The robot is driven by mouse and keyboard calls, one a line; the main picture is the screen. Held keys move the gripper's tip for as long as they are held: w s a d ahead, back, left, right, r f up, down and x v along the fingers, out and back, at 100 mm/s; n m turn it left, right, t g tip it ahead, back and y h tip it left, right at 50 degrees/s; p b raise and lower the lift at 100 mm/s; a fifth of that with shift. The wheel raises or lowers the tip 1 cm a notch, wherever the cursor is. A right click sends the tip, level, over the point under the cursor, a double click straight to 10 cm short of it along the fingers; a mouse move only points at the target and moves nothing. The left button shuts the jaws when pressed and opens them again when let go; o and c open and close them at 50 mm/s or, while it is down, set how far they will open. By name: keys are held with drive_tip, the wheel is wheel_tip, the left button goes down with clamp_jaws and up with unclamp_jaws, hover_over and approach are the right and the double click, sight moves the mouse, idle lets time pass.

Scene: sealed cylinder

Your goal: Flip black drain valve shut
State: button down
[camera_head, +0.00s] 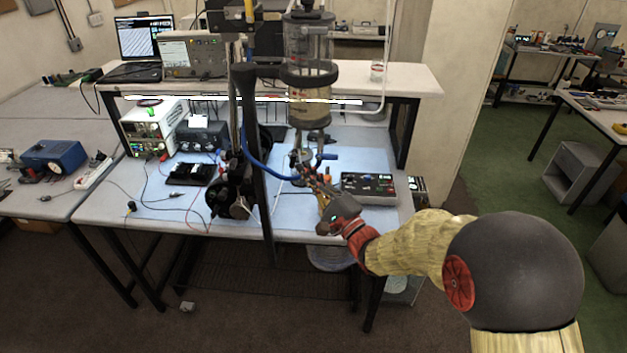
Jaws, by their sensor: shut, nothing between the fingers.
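The clear sealed cylinder (308,95) hangs upright on a dark stand over the bench. Below its base is a small cluster of fittings with a blue hose on its left. A short dark lever-like part (327,156) sticks out to the right there; it looks like the drain valve, but it is too small to tell its colour or position surely. My gripper (308,172) is shut and empty, reaching in from the lower right, just under these fittings. I cannot tell whether its fingertips touch the valve. The fingers partly hide the lower fittings.
A dark upright post (256,150) stands left of the fittings, and a blue hose (258,160) curves past it. A grey control box (368,188) lies on the blue mat right of my gripper.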

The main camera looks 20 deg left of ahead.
drive_tip(key=a+m+t+b, duration=0.1)
drive_tip(key=m+t+b, duration=0.1)
drive_tip(key=b, duration=0.3)
drive_tip(key=a+m+t+h+b, duration=0.1)
drive_tip(key=m+t+b, duration=0.2)
drive_tip(key=m+b, duration=0.2)
drive_tip(key=s+a+m+t+b, duration=0.1)
drive_tip(key=a+m+t+b, duration=0.1)
drive_tip(key=b, duration=0.4)
drive_tip(key=shift+f+m+t, duration=0.35)
drive_tip(key=shift+m+t, duration=0.25)
drive_tip(key=shift+m, duration=0.2)
drive_tip(key=shift+a+b, duration=0.25)
drive_tip(key=shift+b, duration=0.5)
drive_tip(key=a+r+b, duration=0.1)
drive_tip(key=b, duration=0.2)
drive_tip(key=shift+s+a+b, duration=0.15)
drive_tip(key=shift+b, duration=0.15)
drive_tip(key=shift+f, duration=0.2)
